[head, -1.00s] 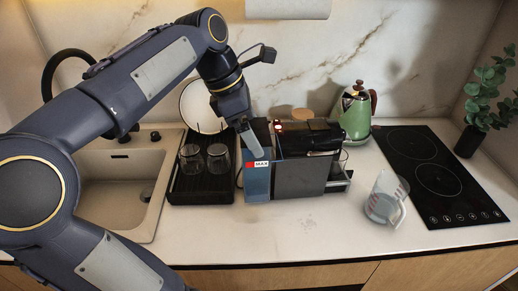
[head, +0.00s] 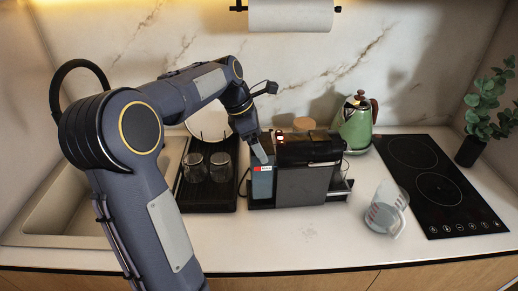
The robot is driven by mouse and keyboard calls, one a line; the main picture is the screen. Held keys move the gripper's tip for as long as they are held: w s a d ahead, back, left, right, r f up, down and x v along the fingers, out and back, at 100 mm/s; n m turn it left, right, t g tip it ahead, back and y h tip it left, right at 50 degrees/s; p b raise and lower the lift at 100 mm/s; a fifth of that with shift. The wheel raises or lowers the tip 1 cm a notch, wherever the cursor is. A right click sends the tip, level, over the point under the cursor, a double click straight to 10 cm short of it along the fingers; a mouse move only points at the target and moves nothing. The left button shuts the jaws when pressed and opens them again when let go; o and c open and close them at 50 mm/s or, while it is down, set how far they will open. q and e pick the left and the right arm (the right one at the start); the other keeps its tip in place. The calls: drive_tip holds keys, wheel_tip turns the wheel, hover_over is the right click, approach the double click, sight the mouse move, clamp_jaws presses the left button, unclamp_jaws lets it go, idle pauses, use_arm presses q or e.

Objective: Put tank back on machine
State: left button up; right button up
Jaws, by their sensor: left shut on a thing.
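The coffee machine (head: 305,184) is a dark box standing on the counter in the middle of the head view. The blue see-through tank (head: 262,186), with a red and white MAX label, stands upright at the machine's left side. It looks right beside the machine, but I cannot tell whether it is seated. My left gripper (head: 259,153) reaches down from above and is shut on the tank's upper part. The fingertips are partly hidden at the tank's top. My right gripper is not in the view.
A black rack with two glasses (head: 219,168) stands left of the tank, near the sink (head: 60,215). A green kettle (head: 355,125) is behind right. A measuring jug (head: 384,212) stands front right, beside the black hob (head: 430,180).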

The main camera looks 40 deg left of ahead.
use_arm(q)
drive_tip(key=shift+w+a+f, duration=0.1)
drive_tip(key=shift+w+f, duration=0.05)
drive_tip(key=shift+f, duration=1.6)
drive_tip(key=o, duration=1.8)
drive_tip(key=shift+c, duration=0.2)
drive_tip(key=v, duration=1.2)
drive_tip(key=s+d+f+m+t, duration=0.1)
drive_tip(key=s+d+f+m, duration=0.5)
drive_tip(key=s+d+m, duration=0.3)
drive_tip(key=s+d+f+m+t, duration=0.1)
drive_tip(key=s+d+f+m, duration=0.5)
drive_tip(key=s+d+m, duration=0.4)
drive_tip(key=d+m, duration=0.2)
drive_tip(key=m, duration=0.4)
drive_tip(key=shift+s+d+f, duration=0.15)
drive_tip(key=shift+d+f, duration=0.15)
drive_tip(key=shift+f, duration=0.05)
